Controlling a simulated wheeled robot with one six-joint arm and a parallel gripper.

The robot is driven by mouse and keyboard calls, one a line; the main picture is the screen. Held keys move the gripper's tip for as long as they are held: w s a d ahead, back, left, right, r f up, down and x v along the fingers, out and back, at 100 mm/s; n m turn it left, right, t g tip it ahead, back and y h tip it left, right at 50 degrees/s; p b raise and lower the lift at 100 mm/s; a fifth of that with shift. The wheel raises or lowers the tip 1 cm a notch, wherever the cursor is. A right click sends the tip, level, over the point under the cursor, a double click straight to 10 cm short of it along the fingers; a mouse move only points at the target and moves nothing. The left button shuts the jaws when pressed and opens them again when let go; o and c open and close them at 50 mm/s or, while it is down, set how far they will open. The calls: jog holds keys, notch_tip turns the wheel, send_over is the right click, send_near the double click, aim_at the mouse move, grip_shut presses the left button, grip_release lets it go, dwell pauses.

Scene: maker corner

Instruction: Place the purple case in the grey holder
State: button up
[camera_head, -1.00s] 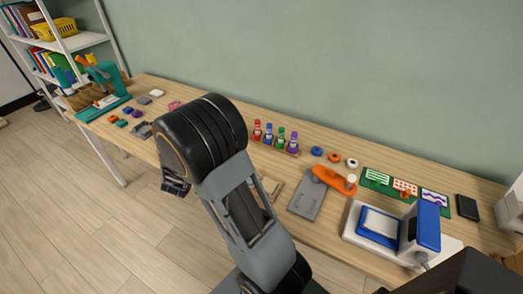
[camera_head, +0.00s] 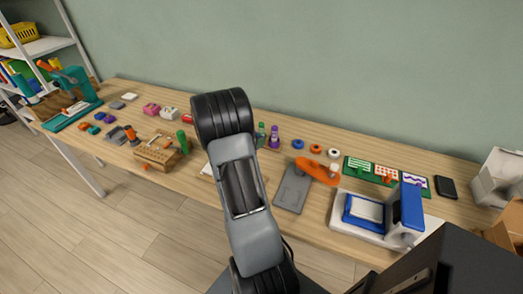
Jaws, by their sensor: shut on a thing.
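My gripper is not visible; my own arm stands in the middle of the view and probably hides it. I cannot make out a purple case for sure. A small purple piece (camera_head: 99,116) lies on the left part of the table, among small blue, teal and orange pieces. A grey piece (camera_head: 116,135) beside an orange-topped item may be the grey holder, but it is too small to tell. A flat grey plate (camera_head: 292,188) lies right of my arm.
The wooden table (camera_head: 210,185) runs along the wall. A wooden block (camera_head: 156,157) and a green cylinder (camera_head: 184,142) stand left of my arm. An orange tool (camera_head: 318,170), a blue-and-white machine (camera_head: 385,215) and green cards (camera_head: 388,173) are at the right. A teal machine (camera_head: 72,92) stands far left.

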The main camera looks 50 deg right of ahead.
send_over(263, 157)
jog(key=f, duration=0.5)
jog(key=shift+w+a, duration=0.1)
jog(key=shift+a, duration=0.25)
jog(key=shift+d+f, duration=0.2)
jog(key=shift+f, duration=1.65)
jog(key=shift+f, duration=0.2)
jog(key=o, duration=0.8)
